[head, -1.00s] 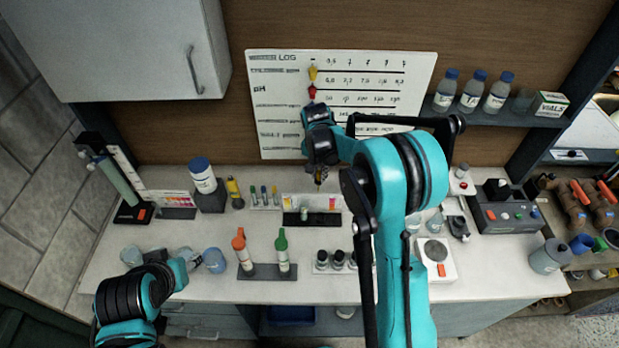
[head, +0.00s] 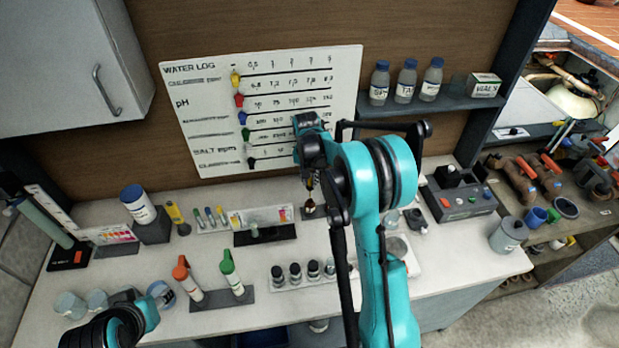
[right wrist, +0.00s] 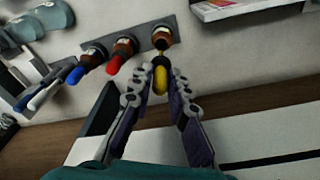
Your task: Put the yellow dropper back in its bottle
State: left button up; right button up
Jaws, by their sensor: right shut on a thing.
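My right gripper (right wrist: 160,84) is shut on the yellow dropper (right wrist: 160,76), holding it by its bulb. The dropper's collar is apart from the brown bottle (right wrist: 163,38), and its glass tip is at the bottle's mouth; I cannot tell how far inside it is. The bottle is at the end of a grey rack, beside two brown bottles with a red dropper (right wrist: 114,64) and a blue dropper (right wrist: 76,74). In the head view my right gripper (head: 311,180) is above a brown bottle (head: 313,211), partly hidden by my arm. My left gripper (head: 126,298) is low at left, its fingers unclear.
A comparator block (head: 265,235) stands left of the bottle. A row of dark-capped bottles (head: 312,269) and a stand with orange and green-topped bottles (head: 250,297) are nearer the front. The whiteboard (head: 300,75) rises behind.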

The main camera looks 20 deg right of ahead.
jog(key=shift+f, duration=0.3)
jog(key=shift+f, duration=0.15)
jog(key=shift+f+b, duration=0.95)
jog(key=shift+f+b, duration=1.4)
jog(key=shift+f, duration=0.2)
jog(key=shift+f+b, duration=0.45)
jog(key=shift+f, duration=0.1)
jog(key=shift+o, duration=0.9)
jog(key=o, duration=0.5)
